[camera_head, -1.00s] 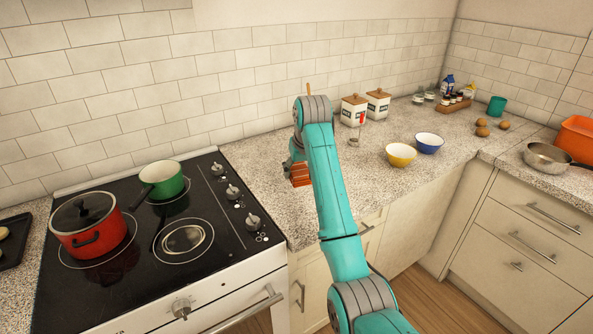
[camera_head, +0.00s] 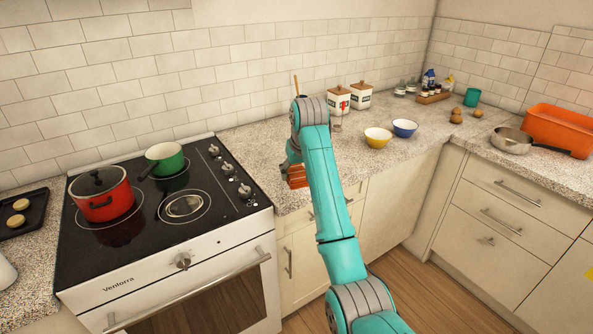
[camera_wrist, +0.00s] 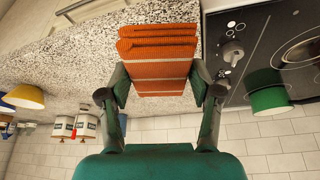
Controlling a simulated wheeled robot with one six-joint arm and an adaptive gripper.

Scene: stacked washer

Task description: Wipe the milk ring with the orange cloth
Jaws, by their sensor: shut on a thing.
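My gripper (camera_head: 292,160) is shut on the orange cloth (camera_head: 298,177), a folded, ribbed block with pale lines. In the wrist view the orange cloth (camera_wrist: 160,50) fills the gap between both fingers of my gripper (camera_wrist: 162,86). In the head view it is over the counter just right of the stove; I cannot tell if it touches the counter. A pale, glossy oval ring (camera_head: 185,206) shows on the front middle of the black cooktop, left of my gripper; it may be the milk ring. My arm hides part of the counter.
On the cooktop (camera_head: 228,205) stand a red lidded pot (camera_head: 103,197) and a green pan (camera_head: 165,158). Yellow (camera_head: 377,138) and blue (camera_head: 404,128) bowls and two canisters (camera_head: 340,101) stand right of my arm. The counter front between bowls and arm is clear.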

